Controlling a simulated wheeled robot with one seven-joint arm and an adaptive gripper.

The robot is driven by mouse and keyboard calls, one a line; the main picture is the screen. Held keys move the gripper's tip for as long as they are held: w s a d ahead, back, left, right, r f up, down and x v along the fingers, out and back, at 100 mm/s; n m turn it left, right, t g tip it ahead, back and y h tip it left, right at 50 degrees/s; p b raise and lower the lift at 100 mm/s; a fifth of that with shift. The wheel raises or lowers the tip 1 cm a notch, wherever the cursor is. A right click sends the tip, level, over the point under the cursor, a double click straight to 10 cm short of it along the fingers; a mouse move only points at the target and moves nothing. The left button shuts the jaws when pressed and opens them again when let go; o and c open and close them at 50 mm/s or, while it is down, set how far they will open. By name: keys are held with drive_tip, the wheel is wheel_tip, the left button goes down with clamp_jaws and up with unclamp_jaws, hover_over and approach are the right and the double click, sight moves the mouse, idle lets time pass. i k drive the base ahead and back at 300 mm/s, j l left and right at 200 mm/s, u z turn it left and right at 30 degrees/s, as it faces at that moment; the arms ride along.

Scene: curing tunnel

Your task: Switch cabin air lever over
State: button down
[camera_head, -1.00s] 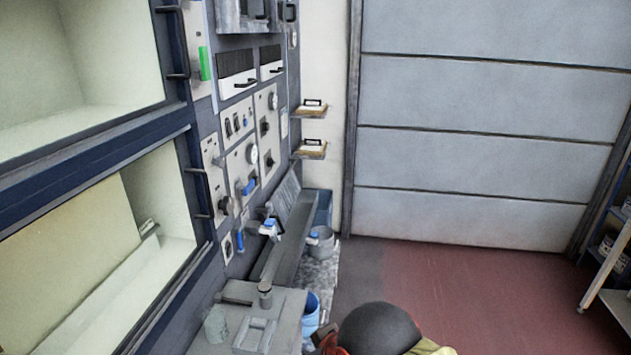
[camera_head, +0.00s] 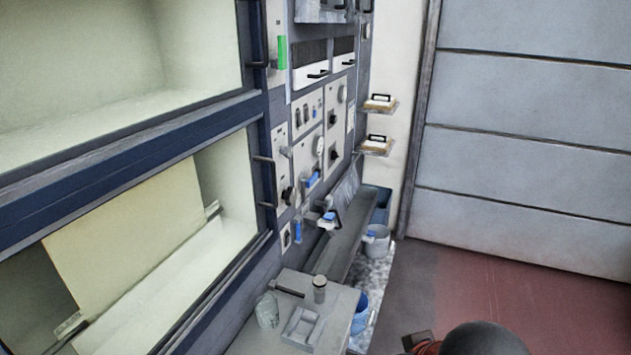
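Several blue-handled controls sit on the wall of panels, and I cannot read labels to tell which is the cabin air lever. One blue handle (camera_head: 312,180) is tilted on a light panel below a round gauge. Another blue handle (camera_head: 297,230) hangs upright lower on the left. A blue-and-white fitting (camera_head: 328,220) sticks out above the sloped grey trough. My gripper is not in view.
A grey bench (camera_head: 340,306) with a glass beaker (camera_head: 267,311) and a shallow tray (camera_head: 303,328) stands below the panels. A large open cabinet (camera_head: 110,240) fills the left. Red floor (camera_head: 530,290) is clear at right. A dark rounded shape (camera_head: 485,340) shows at the bottom edge.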

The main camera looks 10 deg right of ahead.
sight(309, 183)
drive_tip(key=i+l, duration=0.4)
drive_tip(key=i, duration=0.2)
drive_tip(key=i+l, duration=0.35)
drive_tip(key=i, duration=0.25)
